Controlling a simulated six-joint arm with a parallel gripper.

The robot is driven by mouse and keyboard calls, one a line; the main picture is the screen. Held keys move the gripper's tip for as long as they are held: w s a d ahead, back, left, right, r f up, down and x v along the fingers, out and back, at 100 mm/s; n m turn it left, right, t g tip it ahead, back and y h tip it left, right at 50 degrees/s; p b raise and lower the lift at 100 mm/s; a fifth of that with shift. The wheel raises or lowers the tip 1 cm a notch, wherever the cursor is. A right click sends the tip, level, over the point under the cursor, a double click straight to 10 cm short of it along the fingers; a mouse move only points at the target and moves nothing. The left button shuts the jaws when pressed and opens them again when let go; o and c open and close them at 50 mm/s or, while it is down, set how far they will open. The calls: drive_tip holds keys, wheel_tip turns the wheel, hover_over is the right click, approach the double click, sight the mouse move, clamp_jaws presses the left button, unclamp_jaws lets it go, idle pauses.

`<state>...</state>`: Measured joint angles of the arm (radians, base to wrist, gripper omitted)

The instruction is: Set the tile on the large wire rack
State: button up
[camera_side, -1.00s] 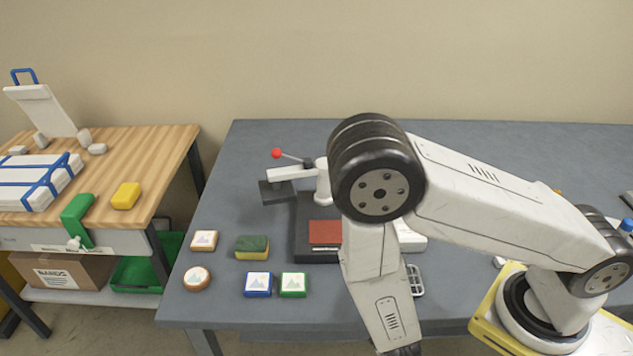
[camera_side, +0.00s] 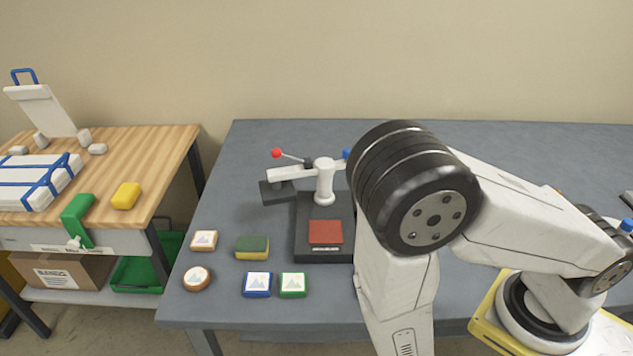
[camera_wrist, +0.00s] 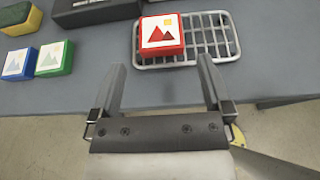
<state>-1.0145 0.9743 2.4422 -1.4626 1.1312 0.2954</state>
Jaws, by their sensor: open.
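A red-edged tile (camera_wrist: 162,37) with a mountain picture lies face up on the left part of a metal wire rack (camera_wrist: 212,45) in the wrist view. My gripper (camera_wrist: 161,75) is open and empty, its two fingers spread apart on the near side of the rack and tile, touching neither as far as I can see. In the side view my arm hides the rack and the red tile, and my gripper is out of that frame.
A press (camera_side: 323,185) with a red pad (camera_side: 325,232) stands left of my arm. A blue tile (camera_side: 257,284), green tile (camera_side: 292,284), sponge (camera_side: 252,247), round tile (camera_side: 197,278) and wood-edged tile (camera_side: 204,240) lie left. The grey table's (camera_side: 265,140) back left is clear.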

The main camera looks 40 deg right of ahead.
drive_tip(key=shift+d, duration=0.1)
drive_tip(key=shift+d+r+m+h, duration=0.2)
drive_tip(key=shift+m+h, duration=0.1)
drive_tip(key=shift+m, duration=0.1)
drive_tip(key=d+m+g, duration=0.1)
drive_tip(key=m+g, duration=0.1)
drive_tip(key=m, duration=0.1)
drive_tip(key=s+d+r+m+g, duration=0.1)
drive_tip(key=m+g, duration=0.1)
drive_tip(key=g, duration=0.1)
drive_tip(key=s+d+r+m+g, duration=0.1)
drive_tip(key=m+g, duration=0.1)
drive_tip(key=m, duration=0.1)
drive_tip(key=shift+d+r+m+g, duration=0.25)
drive_tip(key=shift+d+m+g, duration=0.05)
drive_tip(key=shift+d+g, duration=0.1)
drive_tip(key=w+d+r+m+t+y, duration=0.1)
drive_tip(key=w+r+m+y, duration=0.6)
drive_tip(key=m, duration=1)
wheel_tip(320, 180, up, 3)
drive_tip(key=d+y, duration=0.1)
drive_tip(key=y, duration=0.2)
drive_tip(key=shift+w+f+m, duration=0.15)
drive_tip(key=shift+w+m, duration=0.05)
drive_tip(key=shift+m, duration=0.1)
